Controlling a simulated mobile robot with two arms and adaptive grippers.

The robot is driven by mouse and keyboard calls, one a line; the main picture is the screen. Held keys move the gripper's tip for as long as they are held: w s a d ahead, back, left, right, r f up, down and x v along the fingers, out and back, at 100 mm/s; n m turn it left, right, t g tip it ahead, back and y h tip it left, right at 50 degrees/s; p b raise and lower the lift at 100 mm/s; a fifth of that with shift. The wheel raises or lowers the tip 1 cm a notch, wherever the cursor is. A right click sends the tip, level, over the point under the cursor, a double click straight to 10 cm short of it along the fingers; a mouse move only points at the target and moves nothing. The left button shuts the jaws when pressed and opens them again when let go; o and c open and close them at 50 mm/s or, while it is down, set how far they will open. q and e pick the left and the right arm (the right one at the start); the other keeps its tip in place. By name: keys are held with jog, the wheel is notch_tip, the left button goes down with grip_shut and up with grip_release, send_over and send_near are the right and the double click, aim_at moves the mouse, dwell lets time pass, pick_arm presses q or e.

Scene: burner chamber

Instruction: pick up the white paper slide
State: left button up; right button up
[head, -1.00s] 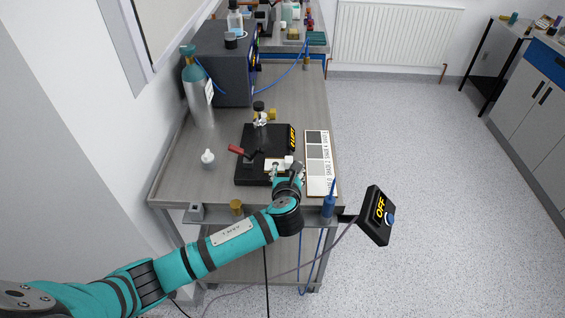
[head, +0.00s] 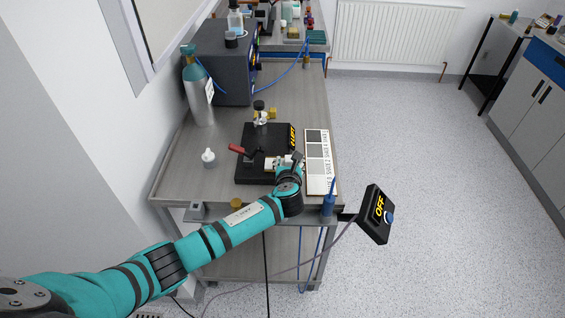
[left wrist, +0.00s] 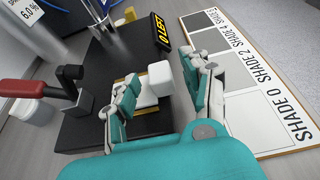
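The white paper slide (head: 272,163) is low on the black burner stand (head: 248,172) in the head view, partly hidden by my gripper. In the left wrist view the slide (left wrist: 148,99) is a flat pale piece between brass-coloured edges, with a white block (left wrist: 160,78) at its right end. My left gripper (head: 289,165) is at the stand's front right corner. In the left wrist view its fingers (left wrist: 165,92) are spread, with the white block between them and gaps showing on both sides. My right gripper is in neither view.
A shade chart (head: 318,150) lies just right of the stand. A red lever (head: 236,148) and small white bottle (head: 208,157) are to the left. A gas cylinder (head: 200,98) and dark box (head: 224,65) stand behind. An OFF switch box (head: 376,215) juts beyond the table's right edge.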

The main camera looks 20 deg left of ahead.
pick_arm(q)
jog(key=c, duration=0.8)
jog(key=shift+c, duration=0.2)
